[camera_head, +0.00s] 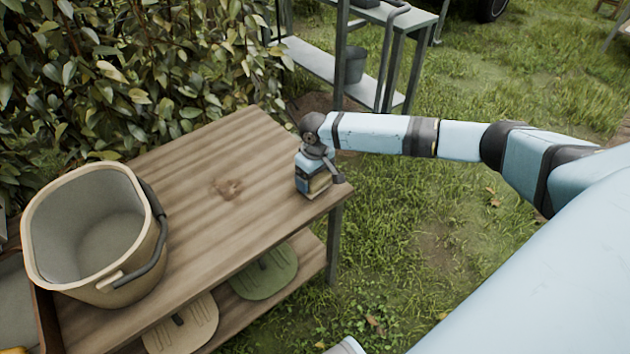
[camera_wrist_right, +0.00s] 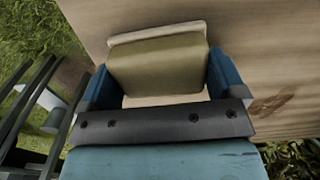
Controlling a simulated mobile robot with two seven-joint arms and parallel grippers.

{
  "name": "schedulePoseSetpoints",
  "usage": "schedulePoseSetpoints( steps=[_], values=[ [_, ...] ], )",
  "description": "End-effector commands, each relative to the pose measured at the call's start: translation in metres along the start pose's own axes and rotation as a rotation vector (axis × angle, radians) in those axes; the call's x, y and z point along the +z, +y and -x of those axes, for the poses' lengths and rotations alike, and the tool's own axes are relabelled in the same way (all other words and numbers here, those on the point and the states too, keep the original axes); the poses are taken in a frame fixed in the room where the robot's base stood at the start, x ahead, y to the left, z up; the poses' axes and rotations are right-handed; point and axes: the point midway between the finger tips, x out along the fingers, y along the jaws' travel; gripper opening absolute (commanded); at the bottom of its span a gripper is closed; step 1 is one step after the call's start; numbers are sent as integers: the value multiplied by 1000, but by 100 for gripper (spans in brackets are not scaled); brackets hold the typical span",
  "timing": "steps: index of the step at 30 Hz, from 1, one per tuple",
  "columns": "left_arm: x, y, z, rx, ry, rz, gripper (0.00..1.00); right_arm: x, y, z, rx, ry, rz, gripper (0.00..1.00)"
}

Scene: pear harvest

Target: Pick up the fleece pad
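The fleece pad (camera_head: 319,184), a khaki block with a cream edge, is at the near right corner of the wooden table. My right gripper (camera_head: 318,178) points down over it, with its blue fingers on either side. In the right wrist view the pad (camera_wrist_right: 158,68) fills the space between the two fingers of the right gripper (camera_wrist_right: 160,82), and both fingers appear to touch its sides. I cannot tell whether the pad's underside rests on the table. My left gripper is not in view.
A beige bucket (camera_head: 150,255) with a dark handle stands on the table (camera_head: 215,160) at left. A green round pad (camera_head: 265,273) and a beige one (camera_head: 183,325) lie on the shelf below. A bush borders the table behind. A metal bench (camera_head: 318,62) stands beyond; grass is right.

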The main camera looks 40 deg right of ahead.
Motion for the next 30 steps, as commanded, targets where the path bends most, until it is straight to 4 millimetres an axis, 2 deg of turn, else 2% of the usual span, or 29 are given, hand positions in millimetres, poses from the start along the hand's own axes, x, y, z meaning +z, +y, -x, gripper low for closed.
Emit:
schedulePoseSetpoints(
  steps=[8,13,17,24,30],
  values=[
    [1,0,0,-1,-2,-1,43,0,0,1,0,0,0,65],
    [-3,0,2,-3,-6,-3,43,0,0,19,0,1,1,65],
    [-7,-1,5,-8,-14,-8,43,0,0,50,0,2,0,65],
    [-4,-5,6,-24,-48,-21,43,0,0,120,0,3,1,65],
    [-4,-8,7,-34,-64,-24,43,0,0,168,0,2,0,65]
  ],
)
